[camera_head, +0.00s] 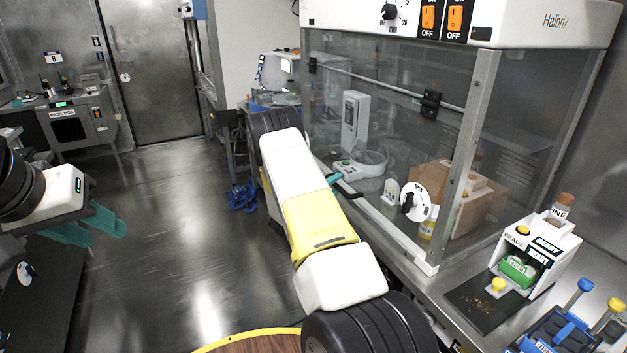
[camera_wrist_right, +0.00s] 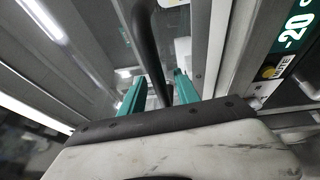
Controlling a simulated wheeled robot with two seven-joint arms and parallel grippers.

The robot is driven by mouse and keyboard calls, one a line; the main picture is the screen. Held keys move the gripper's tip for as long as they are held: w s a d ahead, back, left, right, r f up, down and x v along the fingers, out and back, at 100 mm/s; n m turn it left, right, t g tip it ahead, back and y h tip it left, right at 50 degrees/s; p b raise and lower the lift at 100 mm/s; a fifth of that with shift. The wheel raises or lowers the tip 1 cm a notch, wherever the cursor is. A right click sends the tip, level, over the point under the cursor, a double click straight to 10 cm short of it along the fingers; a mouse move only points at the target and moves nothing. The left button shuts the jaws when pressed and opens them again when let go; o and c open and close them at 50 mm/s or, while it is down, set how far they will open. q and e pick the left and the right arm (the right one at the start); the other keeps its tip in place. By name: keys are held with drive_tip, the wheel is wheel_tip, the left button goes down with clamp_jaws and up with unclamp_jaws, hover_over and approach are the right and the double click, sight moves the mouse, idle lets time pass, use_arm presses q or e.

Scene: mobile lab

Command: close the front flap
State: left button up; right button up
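The fume hood's clear front (camera_head: 390,75) fills the upper right of the head view, with a metal rail and black fittings across it. I cannot tell clearly how far the flap in it stands open. A black handle bar (camera_head: 348,189) shows low at the hood's front. My right gripper (camera_head: 335,179) is at this bar, mostly hidden behind my arm. In the right wrist view, the black bar (camera_wrist_right: 148,45) runs between the two teal fingers of my right gripper (camera_wrist_right: 160,92), with gaps visible beside it. My left gripper (camera_head: 88,226) is over the floor at left, fingers apart and empty.
Inside the hood are a cardboard box (camera_head: 470,195) and a white device (camera_head: 355,120). A white beads dispenser (camera_head: 535,255) and a blue rack (camera_head: 560,333) stand on the counter at right. A round wooden top (camera_head: 255,343) is below. Floor at left is mostly clear.

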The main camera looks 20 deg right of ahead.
drive_tip(key=shift+c, duration=0.5)
clamp_jaws()
idle(0.6)
